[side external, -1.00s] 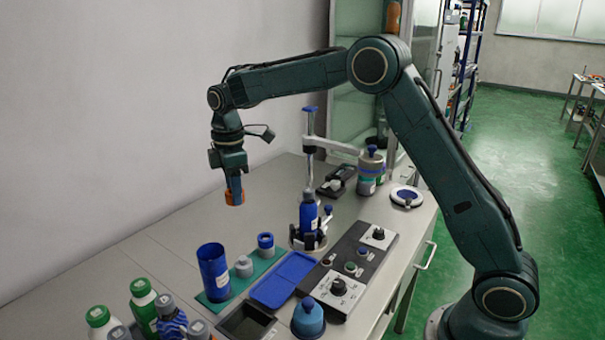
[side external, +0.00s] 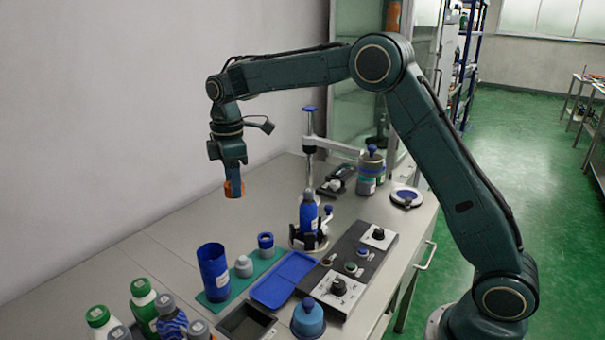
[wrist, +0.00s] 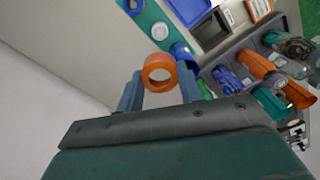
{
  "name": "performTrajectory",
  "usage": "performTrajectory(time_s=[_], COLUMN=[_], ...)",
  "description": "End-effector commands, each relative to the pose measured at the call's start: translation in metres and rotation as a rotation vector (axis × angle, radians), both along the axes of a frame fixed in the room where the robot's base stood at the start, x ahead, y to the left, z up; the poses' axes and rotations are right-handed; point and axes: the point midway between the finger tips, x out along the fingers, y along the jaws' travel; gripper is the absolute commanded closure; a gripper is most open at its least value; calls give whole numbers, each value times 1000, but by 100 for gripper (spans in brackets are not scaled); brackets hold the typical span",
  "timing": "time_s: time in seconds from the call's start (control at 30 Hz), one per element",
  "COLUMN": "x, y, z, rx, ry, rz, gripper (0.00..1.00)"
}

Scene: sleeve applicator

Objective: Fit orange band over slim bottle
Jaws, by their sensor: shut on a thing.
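My gripper (side external: 235,186) is shut on the orange band (side external: 234,191), holding it in the air above the left part of the bench. In the wrist view the band (wrist: 160,87) shows as an open ring between the two fingertips of my gripper (wrist: 159,72). A slim blue bottle (side external: 308,214) with a white label stands upright in a small fixture, right of the band and apart from it. A post with a blue top and a side arm rises behind the bottle. The bottle is not recognisable in the wrist view.
A green mat (side external: 246,277) holds a blue cup (side external: 213,272) and small capped pieces. Beside it are a blue tray (side external: 283,280), a black bin (side external: 246,326) and a control panel (side external: 362,250). Several bottles stand front left. Bench below my gripper is clear; a wall lies behind.

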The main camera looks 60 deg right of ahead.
Motion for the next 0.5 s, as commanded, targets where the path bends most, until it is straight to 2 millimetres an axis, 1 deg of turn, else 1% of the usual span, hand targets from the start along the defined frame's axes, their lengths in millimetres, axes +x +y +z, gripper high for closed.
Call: performTrajectory(time_s=[0.3,0.5], x=[0,0], y=[0,0], z=[20,26], rx=[0,0], ry=[-2,-1], rz=[0,0], gripper=[84,84])
